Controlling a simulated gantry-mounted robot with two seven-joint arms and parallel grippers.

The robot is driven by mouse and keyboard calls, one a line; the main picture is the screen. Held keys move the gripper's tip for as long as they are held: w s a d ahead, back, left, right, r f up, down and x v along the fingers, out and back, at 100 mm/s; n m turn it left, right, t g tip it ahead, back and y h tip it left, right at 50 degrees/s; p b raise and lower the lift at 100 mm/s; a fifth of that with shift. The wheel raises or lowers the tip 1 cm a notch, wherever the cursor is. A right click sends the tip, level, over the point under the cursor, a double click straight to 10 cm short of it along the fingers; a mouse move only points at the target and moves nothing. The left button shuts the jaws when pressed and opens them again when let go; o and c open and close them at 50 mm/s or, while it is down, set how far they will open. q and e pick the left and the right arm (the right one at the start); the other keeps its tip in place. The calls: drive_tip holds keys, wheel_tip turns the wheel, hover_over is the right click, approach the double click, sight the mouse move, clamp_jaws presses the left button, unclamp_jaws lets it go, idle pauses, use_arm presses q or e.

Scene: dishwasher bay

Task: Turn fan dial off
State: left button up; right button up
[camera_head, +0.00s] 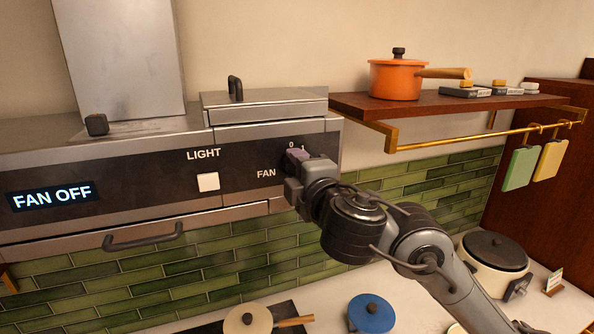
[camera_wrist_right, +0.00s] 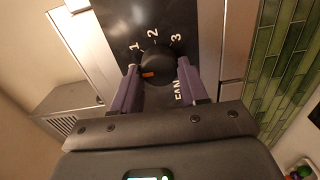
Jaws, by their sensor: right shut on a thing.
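The fan dial (camera_wrist_right: 157,64) is a round black knob with an orange mark on the hood's dark front panel. In the wrist view its mark points toward the lower left, away from the visible numbers 1, 2 and 3. My right gripper (camera_wrist_right: 158,68) has its two purple fingers on either side of the dial and is shut on it. In the head view the right gripper (camera_head: 298,156) covers the dial, with the 0 and 1 marks just above. The display (camera_head: 52,196) reads FAN OFF. My left gripper is not in view.
A white light switch (camera_head: 208,181) and a dark handle (camera_head: 143,236) are on the hood to the left. A wooden shelf (camera_head: 350,104) with an orange pot (camera_head: 396,79) is at the right. A white pot (camera_head: 494,262) and a blue lid (camera_head: 371,314) sit below.

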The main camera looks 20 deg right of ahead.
idle(0.4)
drive_tip(key=o, duration=1)
drive_tip(key=shift+o, duration=0.2)
drive_tip(key=shift+s+a+n, duration=0.1)
drive_tip(key=shift+s+n, duration=0.2)
drive_tip(key=shift+s, duration=0.15)
drive_tip(key=s+p, duration=0.5)
drive_tip(key=s, duration=0.5)
